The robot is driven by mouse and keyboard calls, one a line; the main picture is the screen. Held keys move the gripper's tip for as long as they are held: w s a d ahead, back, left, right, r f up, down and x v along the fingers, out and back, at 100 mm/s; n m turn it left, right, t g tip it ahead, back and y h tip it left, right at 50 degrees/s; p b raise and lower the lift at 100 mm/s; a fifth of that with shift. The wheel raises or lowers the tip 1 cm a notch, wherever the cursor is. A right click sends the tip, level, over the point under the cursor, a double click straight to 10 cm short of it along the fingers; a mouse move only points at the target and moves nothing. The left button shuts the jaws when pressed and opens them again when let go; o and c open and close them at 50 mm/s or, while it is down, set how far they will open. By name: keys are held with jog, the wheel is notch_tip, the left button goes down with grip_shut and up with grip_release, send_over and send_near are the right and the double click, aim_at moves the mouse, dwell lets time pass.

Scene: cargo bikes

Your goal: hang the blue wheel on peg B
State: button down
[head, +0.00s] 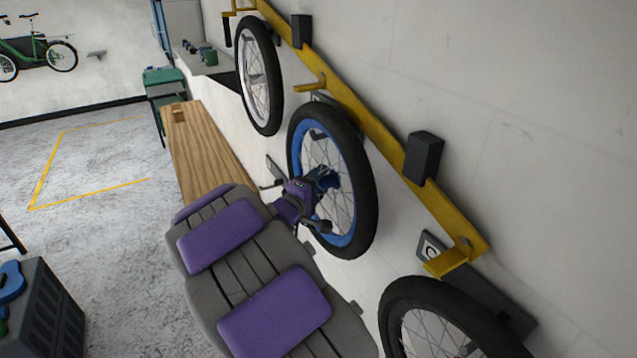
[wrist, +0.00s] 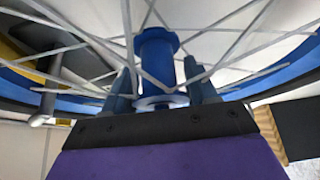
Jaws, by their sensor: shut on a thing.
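The blue wheel (head: 364,190), with a blue rim and black tyre, is held upright beside the wall. My gripper (head: 322,183) is shut on its blue hub; the wrist view shows the fingers (wrist: 163,90) on both sides of the hub (wrist: 157,58), among the spokes. A yellow peg (head: 311,86) sticks out of the yellow wall rail just above the wheel's top. A plate behind that peg is mostly hidden by the wheel, so I cannot read its letter. Another yellow peg (head: 449,262) is at the rail's lower right end, beside a marked plate (head: 431,248).
A white-rimmed wheel (head: 274,80) is at the upper left of the rail, and another wheel (head: 386,318) is at the lower right. Dark blocks (head: 423,157) stick out along the rail. A wooden bench (head: 205,150) stands along the wall. Open floor lies left.

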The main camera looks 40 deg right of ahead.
jog(key=shift+c, duration=1.2)
grip_release()
jog(key=shift+a, duration=0.1)
